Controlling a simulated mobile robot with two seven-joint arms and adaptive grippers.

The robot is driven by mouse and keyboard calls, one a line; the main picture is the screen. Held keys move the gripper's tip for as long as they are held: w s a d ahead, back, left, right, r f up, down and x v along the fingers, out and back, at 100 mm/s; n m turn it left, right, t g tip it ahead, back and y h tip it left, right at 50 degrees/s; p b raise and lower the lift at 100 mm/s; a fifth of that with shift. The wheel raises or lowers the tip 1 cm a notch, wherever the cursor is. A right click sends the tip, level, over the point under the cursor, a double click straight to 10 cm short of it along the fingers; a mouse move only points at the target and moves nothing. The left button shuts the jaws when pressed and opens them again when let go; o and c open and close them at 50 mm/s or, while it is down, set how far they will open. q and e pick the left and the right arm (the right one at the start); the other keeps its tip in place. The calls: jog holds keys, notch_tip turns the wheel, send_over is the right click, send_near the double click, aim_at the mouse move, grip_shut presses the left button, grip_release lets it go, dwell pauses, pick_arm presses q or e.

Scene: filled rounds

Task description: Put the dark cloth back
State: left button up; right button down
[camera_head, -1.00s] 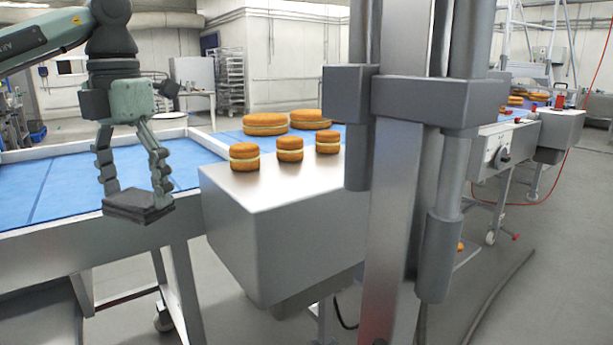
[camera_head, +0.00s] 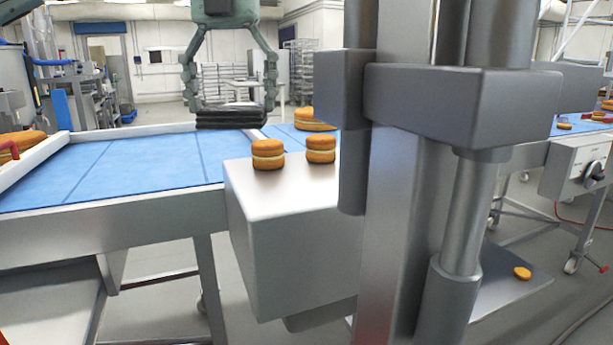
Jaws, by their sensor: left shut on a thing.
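The dark cloth (camera_head: 231,119) is a folded, nearly black stack. My left gripper (camera_head: 230,106) is shut on it, with its two fingers at the cloth's left and right ends. The gripper points down, and the cloth looks level. In the picture the cloth lies over the far edge of the blue conveyor belt (camera_head: 120,170); I cannot tell whether it touches anything below. My right gripper is not in view.
Two filled rounds (camera_head: 268,154) (camera_head: 320,149) stand on the metal box (camera_head: 290,215), with a larger round (camera_head: 316,119) behind on blue belt. A grey metal column (camera_head: 395,200) blocks the middle right. The near blue belt is clear.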

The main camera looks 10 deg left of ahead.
aim_at(261, 107)
pick_arm(q)
jog(key=d+f, duration=0.1)
jog(key=d, duration=0.1)
jog(key=w+d+f, duration=0.1)
jog(key=d, duration=0.1)
jog(key=shift+f, duration=0.35)
jog(key=d+f, duration=0.1)
jog(key=w+d+f, duration=0.1)
jog(key=d, duration=0.1)
jog(key=d+f, duration=0.1)
jog(key=d, duration=0.1)
jog(key=shift+w+d, duration=0.1)
jog(key=shift+w, duration=0.1)
jog(key=shift+d+f, duration=0.1)
jog(key=shift+f, duration=2.05)
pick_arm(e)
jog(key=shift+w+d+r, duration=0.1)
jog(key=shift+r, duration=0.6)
pick_arm(q)
jog(key=shift+f, duration=0.15)
jog(key=o, duration=1)
jog(key=shift+o, duration=0.2)
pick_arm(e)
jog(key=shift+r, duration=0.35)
